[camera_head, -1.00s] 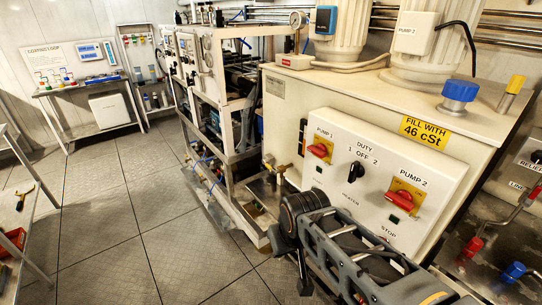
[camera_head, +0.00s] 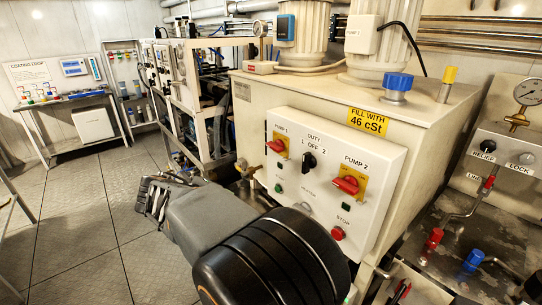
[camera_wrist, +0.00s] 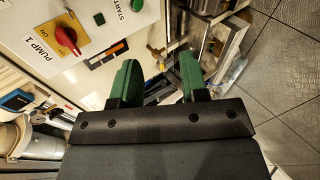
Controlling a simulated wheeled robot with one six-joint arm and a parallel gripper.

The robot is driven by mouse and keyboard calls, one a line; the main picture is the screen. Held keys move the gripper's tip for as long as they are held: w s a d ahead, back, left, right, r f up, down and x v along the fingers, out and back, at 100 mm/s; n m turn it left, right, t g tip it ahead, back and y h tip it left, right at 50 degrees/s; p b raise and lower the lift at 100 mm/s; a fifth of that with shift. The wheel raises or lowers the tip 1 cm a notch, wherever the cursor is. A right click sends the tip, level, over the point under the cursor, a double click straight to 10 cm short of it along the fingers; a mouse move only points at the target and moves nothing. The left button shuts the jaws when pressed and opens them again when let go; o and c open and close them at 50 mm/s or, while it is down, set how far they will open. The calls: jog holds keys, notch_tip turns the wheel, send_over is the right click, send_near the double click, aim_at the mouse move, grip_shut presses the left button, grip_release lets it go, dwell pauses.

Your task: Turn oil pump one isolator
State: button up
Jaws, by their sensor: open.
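The pump 1 isolator (camera_head: 278,147) is a red rotary handle on a yellow plate at the upper left of the white control panel (camera_head: 318,215). In the wrist view the red handle (camera_wrist: 65,42) shows at the upper left, beside its "PUMP 1" label. My gripper (camera_wrist: 158,78) is open, with two green fingers apart and nothing between them. Its fingers lie to the right of the handle in that view and do not touch it. In the head view my arm reaches across the panel's lower left, and the fingertips are hard to make out.
The panel also carries a black duty switch (camera_head: 309,161), the red pump 2 isolator (camera_head: 347,185) and a red stop button (camera_head: 338,233). A brass valve (camera_head: 246,167) stands left of the panel. A metal frame with equipment (camera_head: 197,105) is behind. Open tiled floor lies left.

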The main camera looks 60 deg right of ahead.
aim_at(272, 148)
jog(key=w+d+r+m+g+h+b, duration=0.2)
jog(key=d+r+g+h, duration=0.35)
jog(key=d, duration=0.55)
jog(key=shift+t+h, duration=0.55)
jog(key=shift+t, duration=0.3)
jog(key=x, duration=0.4)
jog(key=p+x, duration=0.1)
jog(key=x, duration=0.3)
jog(key=p+x, duration=0.1)
jog(key=x, duration=0.3)
jog(key=shift+s+d+r, duration=0.1)
jog(key=shift+d+r, duration=0.1)
jog(key=shift+r, duration=0.2)
grip_shut()
